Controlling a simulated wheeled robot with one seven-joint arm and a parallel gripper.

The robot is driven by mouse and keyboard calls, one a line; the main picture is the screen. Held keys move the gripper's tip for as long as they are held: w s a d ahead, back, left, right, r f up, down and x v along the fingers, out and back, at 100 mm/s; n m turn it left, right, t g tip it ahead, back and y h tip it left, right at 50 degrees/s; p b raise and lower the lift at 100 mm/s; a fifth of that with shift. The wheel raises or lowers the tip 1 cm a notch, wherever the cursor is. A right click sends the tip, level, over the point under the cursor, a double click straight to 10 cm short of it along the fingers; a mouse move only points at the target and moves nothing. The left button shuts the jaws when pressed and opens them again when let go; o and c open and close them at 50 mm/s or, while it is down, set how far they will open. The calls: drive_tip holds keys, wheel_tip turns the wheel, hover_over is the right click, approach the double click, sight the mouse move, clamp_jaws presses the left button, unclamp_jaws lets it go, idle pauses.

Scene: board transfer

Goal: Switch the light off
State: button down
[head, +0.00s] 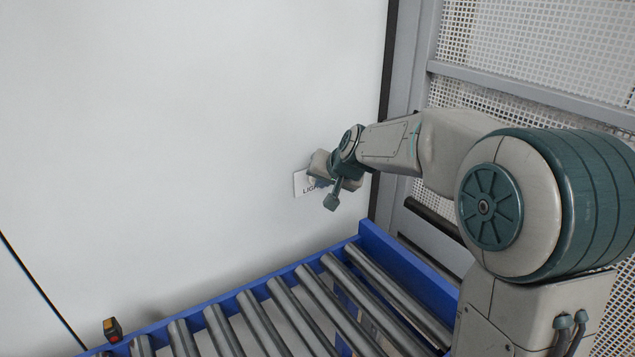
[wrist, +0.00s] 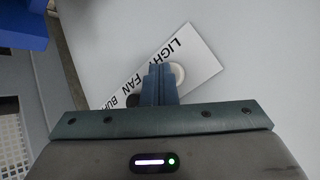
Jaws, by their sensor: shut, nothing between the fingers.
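A white switch plate (head: 300,184) is on the pale wall, partly hidden behind my gripper (head: 331,186). In the wrist view the plate (wrist: 204,62) is tilted and reads LIGHT, FAN and a third label starting "BU", cut off by my gripper. A round whitish switch (wrist: 178,74) shows beside the word LIGHT. My gripper (wrist: 159,72) is shut and empty, its fingertips over the plate just left of that switch and overlapping its edge. I cannot tell whether they touch it. A dark round part (wrist: 133,101) shows left of the fingers, near FAN.
A roller conveyor with a blue frame (head: 372,236) runs below the plate. A small box with orange and red buttons (head: 112,329) sits at its left end. A perforated metal screen (head: 540,40) stands at the right. The wall left of the plate is clear.

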drive_tip(key=shift+s+d+b, duration=0.55)
drive_tip(key=shift+s+b, duration=0.3)
drive_tip(key=shift+b, duration=0.05)
drive_tip(key=shift+s+d+b, duration=0.55)
drive_tip(key=shift+s+b, duration=0.25)
drive_tip(key=shift+b, duration=0.1)
drive_tip(key=shift+s+d+b, duration=0.55)
drive_tip(key=shift+s+b, duration=0.3)
drive_tip(key=shift+b, duration=0.05)
